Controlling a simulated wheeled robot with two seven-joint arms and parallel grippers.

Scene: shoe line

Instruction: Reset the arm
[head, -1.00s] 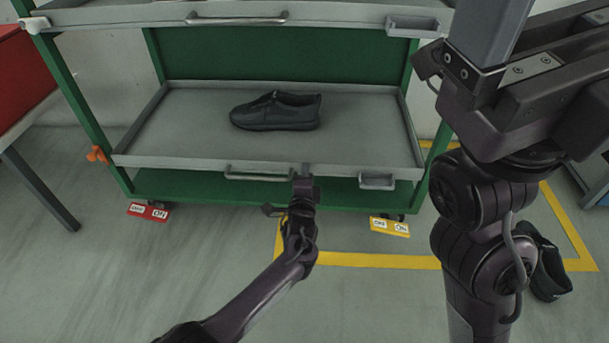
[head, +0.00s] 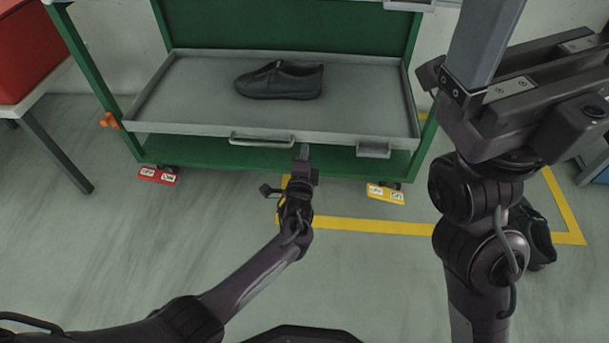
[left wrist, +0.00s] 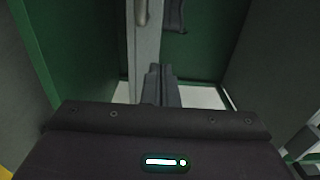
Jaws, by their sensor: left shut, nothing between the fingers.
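My left gripper (head: 303,155) is in front of the cart's lower shelf, near its front edge, in the head view. It is shut and empty. In the left wrist view its closed fingers (left wrist: 160,85) point toward the grey shelf edge and green cart frame. A black shoe (head: 279,80) lies on the grey lower shelf (head: 190,110) of the green cart, apart from the left gripper.
Another black shoe (head: 534,236) is on the floor, partly behind my right arm. A red box (head: 28,50) stands on a table at the far left. Yellow floor tape (head: 370,226) runs below the cart. The floor at the lower left is clear.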

